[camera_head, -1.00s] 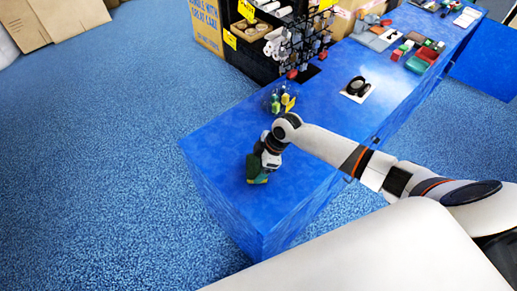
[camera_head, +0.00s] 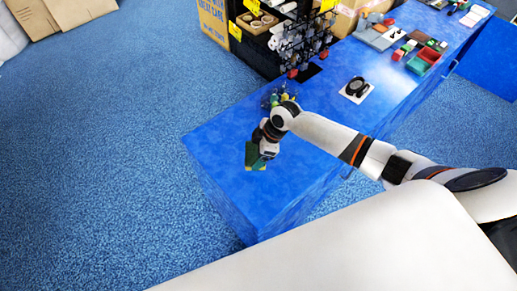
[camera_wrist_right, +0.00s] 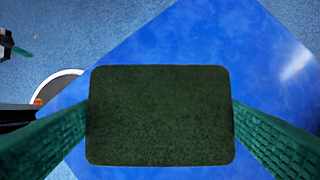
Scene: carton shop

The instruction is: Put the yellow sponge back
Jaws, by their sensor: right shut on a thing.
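The sponge (camera_head: 257,164) is in my right gripper (camera_head: 256,155), near the left end of the blue table. It shows green with a yellowish edge. In the right wrist view the sponge (camera_wrist_right: 160,115) turns a dark green, rough face to the camera, between the two green fingers. Its yellow part is mostly hidden there. It appears to be held above the table top. A clear holder with several colourful items (camera_head: 278,97) stands behind my right wrist, partly covered by it. A dark part with a green tip at the left edge of the wrist view looks like my left gripper (camera_wrist_right: 20,51).
The blue table (camera_head: 225,150) is bare around the gripper. Farther along lie a black round thing on a white card (camera_head: 356,88), a red and green tray (camera_head: 424,62) and grey boxes. A dark rack with hanging goods (camera_head: 298,45) stands behind the table.

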